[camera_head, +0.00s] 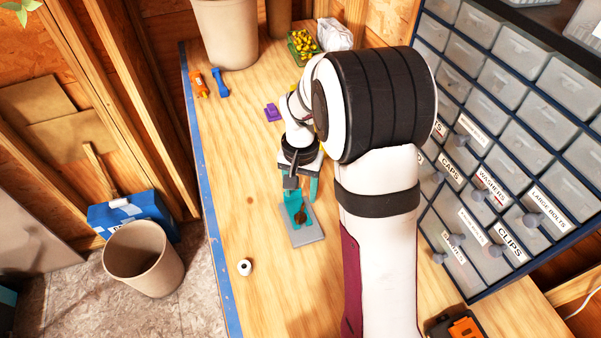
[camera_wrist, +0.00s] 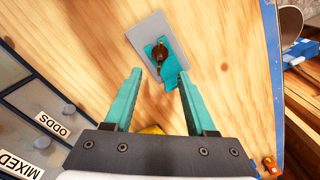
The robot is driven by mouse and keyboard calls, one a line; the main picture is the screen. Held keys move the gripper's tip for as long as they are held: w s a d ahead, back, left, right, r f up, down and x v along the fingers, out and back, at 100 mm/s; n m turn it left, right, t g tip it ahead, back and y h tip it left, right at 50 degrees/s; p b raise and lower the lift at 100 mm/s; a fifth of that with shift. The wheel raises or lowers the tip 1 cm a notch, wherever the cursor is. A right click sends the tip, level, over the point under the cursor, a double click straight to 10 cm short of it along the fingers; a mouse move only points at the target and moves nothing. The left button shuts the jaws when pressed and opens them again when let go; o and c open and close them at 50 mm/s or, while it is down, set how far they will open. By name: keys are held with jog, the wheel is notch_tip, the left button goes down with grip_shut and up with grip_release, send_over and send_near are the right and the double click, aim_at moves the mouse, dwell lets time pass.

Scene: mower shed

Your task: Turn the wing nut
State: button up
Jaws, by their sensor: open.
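The wing nut (camera_wrist: 161,52) is small and brownish and stands on a grey plate (camera_wrist: 146,28) with a teal patch beside and under it. The plate (camera_head: 307,238) lies flat on the wooden bench in the head view, with the nut (camera_head: 300,217) near its middle. My gripper (camera_wrist: 160,74) has two teal fingers spread apart, with nothing held between them. In the wrist view the nut shows beyond the fingertips, roughly in line with the gap. Whether the fingertips touch the plate I cannot tell.
A small white roll (camera_head: 245,267) lies on the bench in front of the plate. A purple block (camera_head: 272,113), a blue dumbbell-shaped piece (camera_head: 220,83) and an orange piece (camera_head: 199,84) lie farther back. A drawer cabinet (camera_head: 500,130) stands right.

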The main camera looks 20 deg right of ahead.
notch_tip(320, 180, up, 7)
send_over(299, 214)
jog(key=shift+w+d+r, duration=0.1)
jog(key=shift+d+r, duration=0.05)
jog(key=shift+d, duration=0.05)
dwell(2.3)
jog(key=s+a+r+n+y, duration=0.15)
jog(key=s+a, duration=0.25)
jog(key=s, duration=0.9)
jog(key=s+a+r, duration=0.2)
jog(key=s+a, duration=0.3)
jog(key=s, duration=0.7)
jog(key=w+d+f+n+t+h, duration=0.1)
jog(key=w+f+n+h, duration=0.2)
jog(key=w+n, duration=1)
jog(key=w+d+f+n+h, duration=0.1)
jog(key=w+f+n+h, duration=0.15)
jog(key=w+n, duration=1)
jog(key=d+f, duration=0.2)
jog(key=f, duration=0.2)
jog(key=d+f+n, duration=0.1)
jog(key=f, duration=0.3)
jog(key=s+d+f+n, duration=0.1)
jog(key=d+f, duration=0.1)
jog(key=f, duration=0.2)
jog(key=shift+d+f, duration=0.2)
jog(key=shift+d, duration=0.1)
jog(key=shift+w+d+f, duration=0.1)
jog(key=shift+d+f, duration=0.1)
jog(key=shift+f, duration=0.45)
